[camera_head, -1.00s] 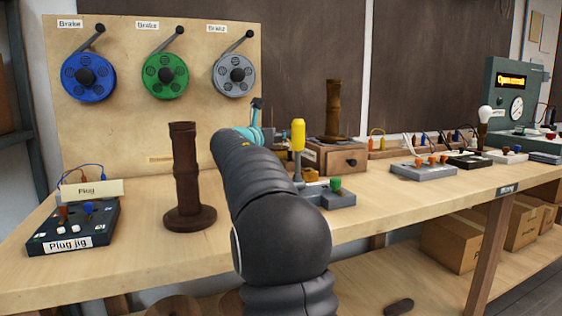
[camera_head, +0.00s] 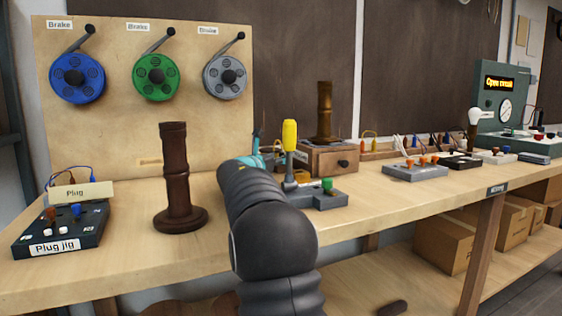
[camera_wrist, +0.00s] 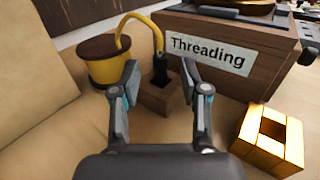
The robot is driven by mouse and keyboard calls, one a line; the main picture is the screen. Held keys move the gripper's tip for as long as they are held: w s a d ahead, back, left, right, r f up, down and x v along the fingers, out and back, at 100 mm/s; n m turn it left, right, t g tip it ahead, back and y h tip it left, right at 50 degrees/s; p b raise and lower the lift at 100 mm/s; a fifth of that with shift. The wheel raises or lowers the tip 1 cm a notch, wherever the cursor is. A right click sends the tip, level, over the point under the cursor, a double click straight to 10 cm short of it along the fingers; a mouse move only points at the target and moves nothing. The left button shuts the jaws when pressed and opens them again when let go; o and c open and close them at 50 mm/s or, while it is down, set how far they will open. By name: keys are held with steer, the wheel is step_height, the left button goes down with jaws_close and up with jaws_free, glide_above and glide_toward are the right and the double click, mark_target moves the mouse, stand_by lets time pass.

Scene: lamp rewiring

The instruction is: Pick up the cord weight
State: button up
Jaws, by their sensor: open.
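A black, upright weight-like piece (camera_wrist: 160,72) stands in a small wooden block (camera_wrist: 160,97) in the wrist view. A yellow cord (camera_wrist: 133,28) arches from it to a yellow spool-like pot (camera_wrist: 106,68) with a brown top. The black piece appears to be the cord weight. My gripper (camera_wrist: 160,78) is open, one finger to each side of the block and black piece in the picture; the depth gap is unclear. In the head view my arm hides the weight and the fingertips.
A wooden box labelled Threading (camera_wrist: 212,50) stands just behind and right of the block. A gold square block with a hole (camera_wrist: 268,142) lies at right. In the head view, a dark turned column (camera_head: 177,180) and the plug jig (camera_head: 62,230) stand left of my arm.

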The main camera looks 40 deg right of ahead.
steer(key=shift+x, duration=1.5)
jaws_close()
